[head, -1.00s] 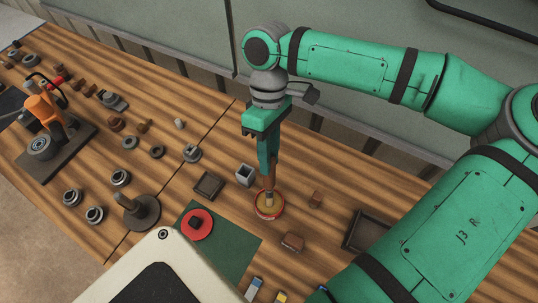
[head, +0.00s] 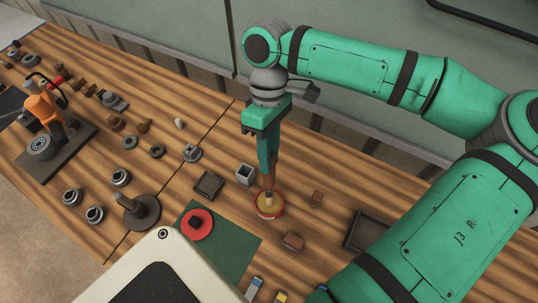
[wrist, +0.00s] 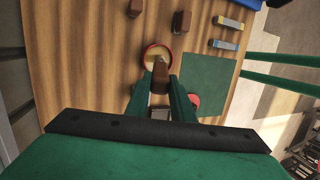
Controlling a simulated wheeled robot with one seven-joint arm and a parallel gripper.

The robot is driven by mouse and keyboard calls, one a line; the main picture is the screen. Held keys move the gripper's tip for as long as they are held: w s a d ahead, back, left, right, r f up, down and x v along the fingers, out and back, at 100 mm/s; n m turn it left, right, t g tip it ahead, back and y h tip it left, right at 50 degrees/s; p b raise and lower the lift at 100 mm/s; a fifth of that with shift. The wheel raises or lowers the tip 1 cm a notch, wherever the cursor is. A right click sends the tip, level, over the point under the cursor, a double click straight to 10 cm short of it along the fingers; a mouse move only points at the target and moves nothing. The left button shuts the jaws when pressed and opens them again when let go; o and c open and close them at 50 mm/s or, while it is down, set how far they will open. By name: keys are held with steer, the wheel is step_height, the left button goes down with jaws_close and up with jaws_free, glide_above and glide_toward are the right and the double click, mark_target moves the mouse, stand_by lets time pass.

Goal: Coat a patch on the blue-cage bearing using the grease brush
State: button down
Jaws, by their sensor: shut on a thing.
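My gripper (head: 268,172) is shut on the brown handle of the grease brush (head: 269,186), which points down. In the wrist view the brush handle (wrist: 160,77) sits between my fingertips. The brush tip is over or in a round red-rimmed tin (head: 270,213) with yellowish contents; I cannot tell whether it touches them. The tin (wrist: 147,50) also shows in the wrist view. Several ring-shaped bearings stand at the left, among them one at the front (head: 94,215), one beside it (head: 72,197) and one farther back (head: 120,177). Their cage colours are too small to tell.
A dark spindle on a round base (head: 141,211) stands near the front edge. A green mat (head: 235,250) carries a red disc (head: 197,224). A grey open box (head: 245,174) and dark tray (head: 208,186) are left of the tin. An orange press (head: 45,110) stands far left.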

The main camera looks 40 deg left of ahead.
steer(key=shift+r, duration=3.2)
steer(key=shift+f, duration=3.5)
